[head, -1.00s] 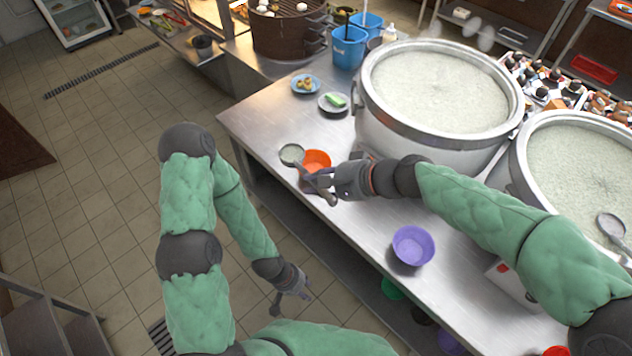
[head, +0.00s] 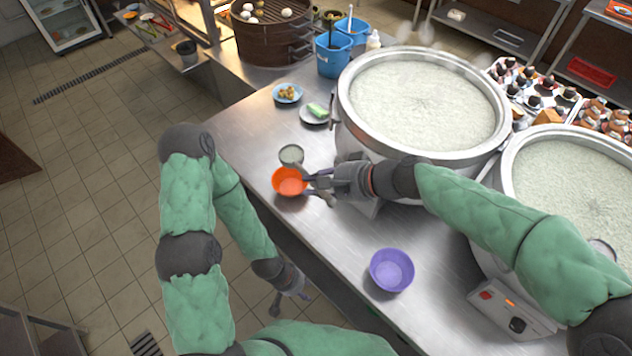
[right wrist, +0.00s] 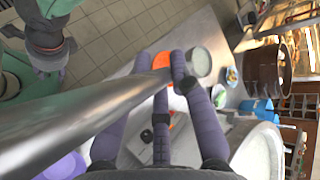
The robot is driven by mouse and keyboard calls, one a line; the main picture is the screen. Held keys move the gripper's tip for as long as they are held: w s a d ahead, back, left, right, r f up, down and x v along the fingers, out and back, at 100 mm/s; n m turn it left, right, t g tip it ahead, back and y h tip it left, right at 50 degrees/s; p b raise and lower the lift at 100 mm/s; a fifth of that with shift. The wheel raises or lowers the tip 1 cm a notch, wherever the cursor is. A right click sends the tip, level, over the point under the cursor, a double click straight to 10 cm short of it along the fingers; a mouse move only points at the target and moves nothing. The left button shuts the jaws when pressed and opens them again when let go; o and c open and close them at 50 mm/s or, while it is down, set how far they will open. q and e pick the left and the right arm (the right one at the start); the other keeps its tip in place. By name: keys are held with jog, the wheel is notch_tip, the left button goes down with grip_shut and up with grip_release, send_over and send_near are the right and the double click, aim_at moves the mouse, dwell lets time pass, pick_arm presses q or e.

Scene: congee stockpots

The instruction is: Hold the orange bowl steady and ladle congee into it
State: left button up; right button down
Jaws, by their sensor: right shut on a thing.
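The orange bowl (head: 290,182) stands on the steel table near its front edge. My right gripper (head: 318,186) is just right of it, shut on a metal ladle. The ladle's cup (head: 291,155) shows at the bowl's far side; whether it is over the rim I cannot tell. The cup holds something greyish-white. My left gripper (head: 290,298) hangs open and empty beside the table, away from the bowl.
A large pot of congee (head: 425,105) stands behind the right gripper; a second pot (head: 570,190) is at the right. A purple bowl (head: 392,270) is nearer the front edge. Small plates (head: 314,114) and a blue bucket (head: 335,58) are further back. The table between the bowls is clear.

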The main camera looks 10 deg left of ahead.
pick_arm(q)
jog(key=shift+f+b, duration=1.05)
jog(key=shift+f, duration=0.1)
pick_arm(e)
jog(key=shift+f, duration=1.6)
pick_arm(q)
jog(key=shift+c, duration=0.3)
jog(key=w+a+r+m+t+y, duration=0.15)
jog(key=w+a+t, duration=0.25)
jog(key=w, duration=0.5)
jog(key=m+t+y, duration=0.2)
jog(key=m+t, duration=0.6)
jog(key=t, duration=0.2)
send_near(305, 187)
jog(key=shift+n+h, duration=0.25)
jog(key=shift+f+x, duration=0.15)
jog(key=shift+x, duration=2.3)
jog(key=shift+f+x, duration=0.2)
jog(key=shift+x, duration=2.25)
jog(key=shift+s+a, duration=0.1)
